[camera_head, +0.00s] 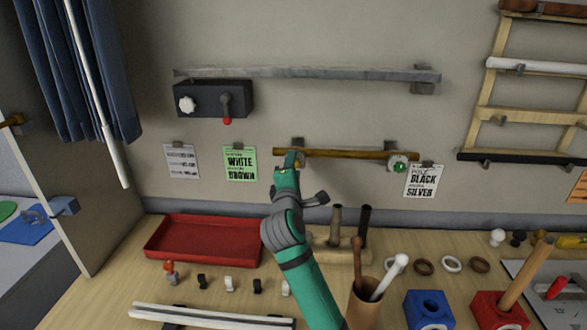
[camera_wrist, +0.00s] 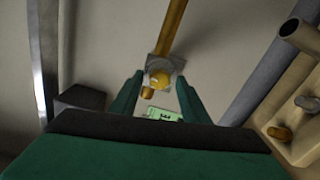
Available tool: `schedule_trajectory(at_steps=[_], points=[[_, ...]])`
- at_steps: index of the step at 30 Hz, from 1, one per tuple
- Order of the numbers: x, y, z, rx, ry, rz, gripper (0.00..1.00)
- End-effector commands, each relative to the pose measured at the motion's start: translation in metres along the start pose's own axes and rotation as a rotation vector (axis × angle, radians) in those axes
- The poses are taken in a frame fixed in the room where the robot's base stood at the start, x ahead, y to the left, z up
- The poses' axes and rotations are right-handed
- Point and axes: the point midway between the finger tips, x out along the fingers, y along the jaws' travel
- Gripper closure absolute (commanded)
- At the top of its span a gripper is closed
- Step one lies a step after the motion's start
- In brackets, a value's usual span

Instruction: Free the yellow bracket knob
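The yellow bracket knob (camera_wrist: 158,79) shows in the wrist view, on a grey wall bracket (camera_wrist: 170,63) at the near end of a brown rod (camera_wrist: 172,28). My gripper (camera_head: 289,160) is up at the left end of this rod (camera_head: 345,154) in the head view and largely hides the knob there. In the wrist view its two green fingers are open, one on each side of the knob, with visible gaps. I cannot tell how deep the knob lies between them. A green knob (camera_head: 400,168) is on the rod's right bracket.
A long grey rail (camera_head: 310,73) runs above, with a dark box (camera_head: 212,98) under its left part. Paper signs hang beside the rod, one green (camera_head: 240,163). Below are a red tray (camera_head: 205,241) and a wooden peg stand (camera_head: 330,254) on the table.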

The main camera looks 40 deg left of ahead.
Motion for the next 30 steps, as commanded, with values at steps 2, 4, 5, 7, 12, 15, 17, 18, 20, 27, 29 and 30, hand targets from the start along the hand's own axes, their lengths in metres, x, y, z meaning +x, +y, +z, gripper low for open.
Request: schedule_trajectory(at_steps=[2, 4, 5, 7, 12, 15, 17, 18, 20, 27, 29, 30], points=[[0.000, 0.000, 0.000, 0.000, 0.000, 0.000, 0.58], [0.000, 0.000, 0.000, 0.000, 0.000, 0.001, 0.58], [0.000, 0.000, 0.000, 0.000, 0.000, 0.001, 0.58], [-0.001, 0.000, 0.000, 0.001, 0.000, 0.001, 0.58], [-0.017, 0.001, -0.001, 0.001, 0.001, 0.003, 0.58], [-0.034, 0.000, 0.000, 0.001, 0.001, 0.002, 0.58], [-0.046, 0.000, 0.000, 0.002, 0.000, 0.001, 0.58], [-0.054, 0.000, 0.000, 0.003, 0.001, 0.002, 0.58], [-0.065, 0.000, 0.000, 0.002, 0.000, 0.002, 0.58], [-0.099, 0.000, 0.000, 0.001, 0.000, 0.000, 0.58], [-0.103, 0.000, 0.000, 0.001, 0.000, 0.001, 0.58], [-0.105, 0.000, 0.000, 0.000, 0.000, 0.001, 0.58]])
